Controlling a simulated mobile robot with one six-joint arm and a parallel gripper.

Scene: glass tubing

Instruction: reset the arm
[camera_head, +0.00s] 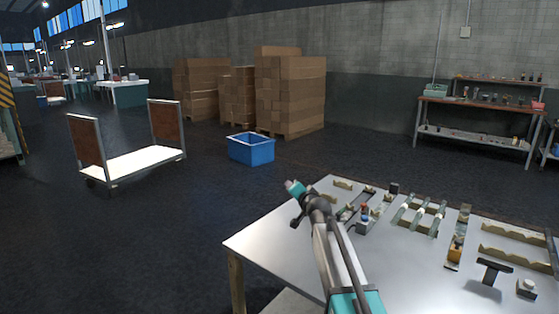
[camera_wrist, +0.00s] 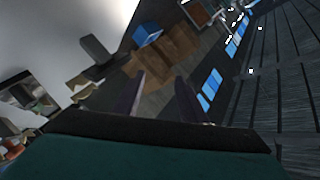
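My arm rises from the bottom of the head view over the steel worktable (camera_head: 270,243). The fingers cannot be made out there. In the wrist view, my gripper (camera_wrist: 160,88) shows two dark fingers apart, with nothing between them but distant background. Glass tubes (camera_head: 419,214) lie across a wooden holder on the table, right of my arm. Nothing is held.
Wooden racks (camera_head: 515,255), a black T-shaped stand (camera_head: 490,270) and small fixtures crowd the table's right part. Its front left is bare. Beyond stand a blue bin (camera_head: 251,149), stacked cartons (camera_head: 290,92), a cart (camera_head: 140,164) and a shelf bench (camera_head: 478,107).

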